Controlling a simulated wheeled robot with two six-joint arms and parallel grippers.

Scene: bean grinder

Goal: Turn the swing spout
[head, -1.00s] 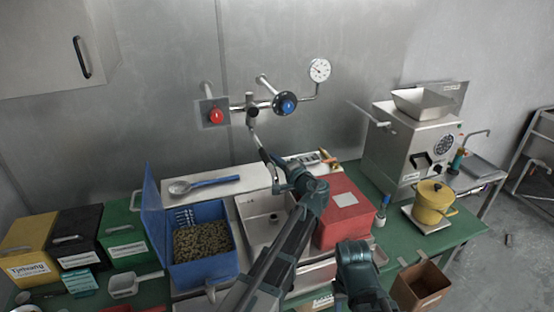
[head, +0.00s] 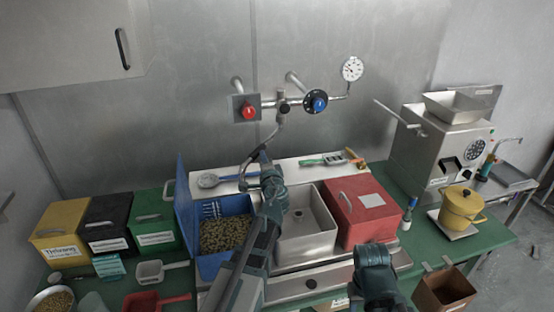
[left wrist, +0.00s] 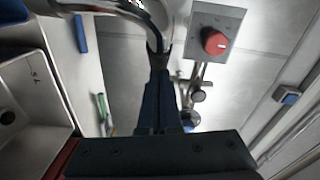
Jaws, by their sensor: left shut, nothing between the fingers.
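The curved chrome swing spout (head: 272,136) hangs from the wall tap in the head view and slants down to the left, toward the blue bin's side of the sink (head: 322,243). Its lower end is partly hidden by my left gripper (head: 264,156). In the left wrist view the spout (left wrist: 152,14) crosses the top, just beyond the tips of my left gripper (left wrist: 158,50). The left fingers are shut with nothing between them, against or very near the spout; I cannot tell whether they touch. My right gripper's fingers do not show.
A red knob (head: 248,112) and a blue knob (head: 316,101) flank the tap. A blue bin of beans (head: 188,222) stands left of the sink, a red box (head: 350,222) right of it. A ladle (head: 208,180) lies behind the bin.

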